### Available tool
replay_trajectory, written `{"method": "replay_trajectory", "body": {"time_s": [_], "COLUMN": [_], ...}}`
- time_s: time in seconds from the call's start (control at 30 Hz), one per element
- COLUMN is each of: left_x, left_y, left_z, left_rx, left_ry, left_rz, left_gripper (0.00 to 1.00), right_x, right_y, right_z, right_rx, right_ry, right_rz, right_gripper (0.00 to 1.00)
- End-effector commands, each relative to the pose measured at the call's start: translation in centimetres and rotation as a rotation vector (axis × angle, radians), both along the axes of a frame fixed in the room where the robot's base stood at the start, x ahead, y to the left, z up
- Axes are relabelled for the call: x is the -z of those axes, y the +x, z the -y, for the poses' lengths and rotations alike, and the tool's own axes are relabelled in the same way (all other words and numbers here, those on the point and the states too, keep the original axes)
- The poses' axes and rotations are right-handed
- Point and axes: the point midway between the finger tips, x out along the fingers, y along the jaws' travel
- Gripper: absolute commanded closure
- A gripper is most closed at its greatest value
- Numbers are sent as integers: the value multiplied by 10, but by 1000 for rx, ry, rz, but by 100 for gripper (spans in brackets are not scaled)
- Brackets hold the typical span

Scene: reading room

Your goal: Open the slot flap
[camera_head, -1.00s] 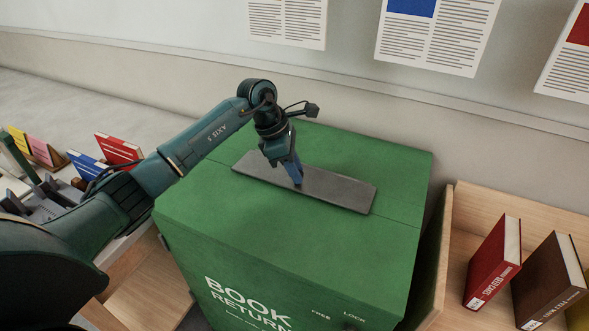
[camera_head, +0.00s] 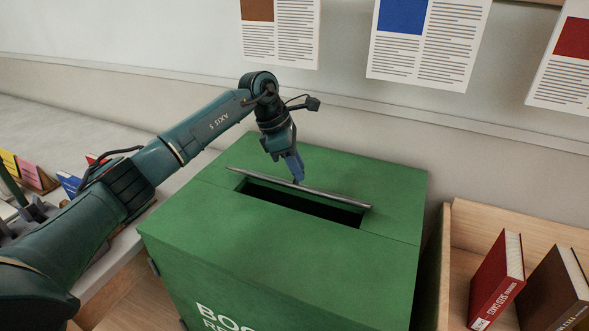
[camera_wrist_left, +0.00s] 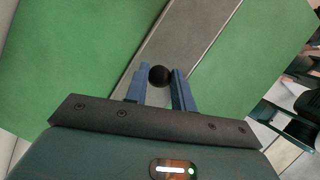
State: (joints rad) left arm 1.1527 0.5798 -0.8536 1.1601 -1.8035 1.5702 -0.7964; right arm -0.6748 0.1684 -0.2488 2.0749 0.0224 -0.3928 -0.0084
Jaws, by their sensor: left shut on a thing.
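The green book return box (camera_head: 290,255) stands in the middle of the head view. Its grey slot flap (camera_head: 325,197) is tilted up, seen nearly edge-on, and a dark slot opening (camera_head: 300,203) shows in front of it. My left gripper (camera_head: 299,180) is at the flap's upper edge. In the left wrist view, its blue fingers (camera_wrist_left: 159,88) are shut on a round black knob (camera_wrist_left: 159,75), with the grey flap (camera_wrist_left: 175,45) beyond. My right gripper is not in view.
A wooden shelf bin (camera_head: 455,225) with a red book (camera_head: 497,278) and a brown book (camera_head: 551,290) stands at the right. A low counter (camera_head: 80,125) with books lies at the left. Posters hang on the wall behind.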

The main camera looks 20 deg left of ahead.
Motion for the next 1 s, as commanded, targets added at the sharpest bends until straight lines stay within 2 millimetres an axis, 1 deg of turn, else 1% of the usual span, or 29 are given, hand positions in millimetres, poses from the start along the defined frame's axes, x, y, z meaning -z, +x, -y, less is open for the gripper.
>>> {"method": "replay_trajectory", "body": {"time_s": [0.03,0.47,0.5,0.73,1.0], "left_x": [4,6,6,6,1], "left_y": [4,4,4,4,4], "left_z": [-3,-3,-3,-4,-4], "left_rx": [-14,-14,-13,-13,-11], "left_ry": [6,7,8,8,7], "left_rz": [10,8,6,5,7], "left_gripper": [100,100,73,54,54], "right_x": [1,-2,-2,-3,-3], "right_y": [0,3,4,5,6], "right_z": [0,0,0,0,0], "right_rx": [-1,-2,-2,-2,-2], "right_ry": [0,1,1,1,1], "right_rz": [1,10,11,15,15], "right_gripper": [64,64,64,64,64]}}
